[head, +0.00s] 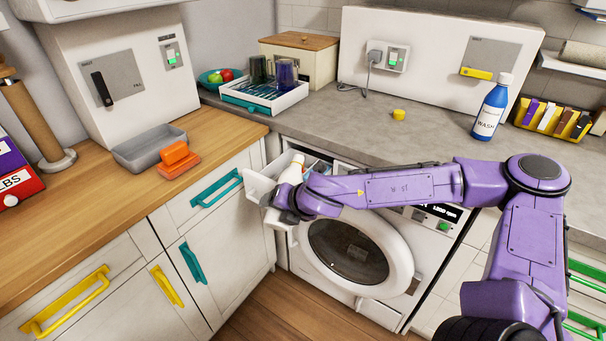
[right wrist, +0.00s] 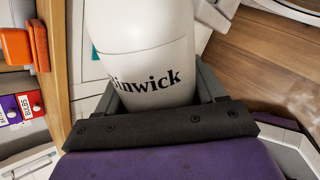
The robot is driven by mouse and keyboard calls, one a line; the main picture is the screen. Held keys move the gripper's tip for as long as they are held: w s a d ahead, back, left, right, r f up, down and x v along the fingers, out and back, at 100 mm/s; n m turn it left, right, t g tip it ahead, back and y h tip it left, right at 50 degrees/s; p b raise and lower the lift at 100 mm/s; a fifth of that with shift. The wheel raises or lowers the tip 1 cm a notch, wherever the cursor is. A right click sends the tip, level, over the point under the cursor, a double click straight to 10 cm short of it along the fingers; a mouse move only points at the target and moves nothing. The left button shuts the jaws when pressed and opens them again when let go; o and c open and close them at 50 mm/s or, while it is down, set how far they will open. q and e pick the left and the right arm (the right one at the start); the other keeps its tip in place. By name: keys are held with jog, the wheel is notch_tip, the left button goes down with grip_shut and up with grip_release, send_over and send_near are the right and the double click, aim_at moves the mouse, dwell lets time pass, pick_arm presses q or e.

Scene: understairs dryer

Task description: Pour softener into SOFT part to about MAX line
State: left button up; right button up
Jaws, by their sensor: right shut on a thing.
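A white bottle (head: 294,170) is held by my right gripper (head: 287,199) over the open detergent drawer (head: 259,190) of the washing machine. In the right wrist view the bottle (right wrist: 140,40) fills the space between the jaws, with dark lettering ending in "inwick" on its label. The gripper is shut on it. The bottle's mouth and the SOFT part with its MAX line cannot be made out; the bottle and my arm cover part of the drawer. My left gripper is not in view.
The machine's round door (head: 348,250) is below my right arm. A yellow cap (head: 399,115) and a blue WASH bottle (head: 490,108) stand on the grey worktop. A tray with two cups (head: 264,108) is behind the drawer.

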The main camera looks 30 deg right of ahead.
jog(key=shift+s+a+r+g+y+p, duration=0.2)
jog(key=shift+g+y+p, duration=0.15)
jog(key=shift+p, duration=0.75)
dwell(0.6)
jog(key=shift+w+d+r+m+g+y+p, duration=0.1)
jog(key=shift+r+m+g+y+p, duration=0.25)
jog(key=shift+p, duration=0.7)
jog(key=shift+w+d+r+m+g+y+p, duration=0.15)
jog(key=shift+r+p, duration=0.4)
jog(key=shift+p, duration=0.45)
jog(key=shift+r+p, duration=0.15)
jog(key=shift+p, duration=0.2)
jog(key=shift+g+y+p, duration=0.25)
jog(key=shift+y+p, duration=0.1)
jog(key=shift+p, duration=0.5)
dwell(1.6)
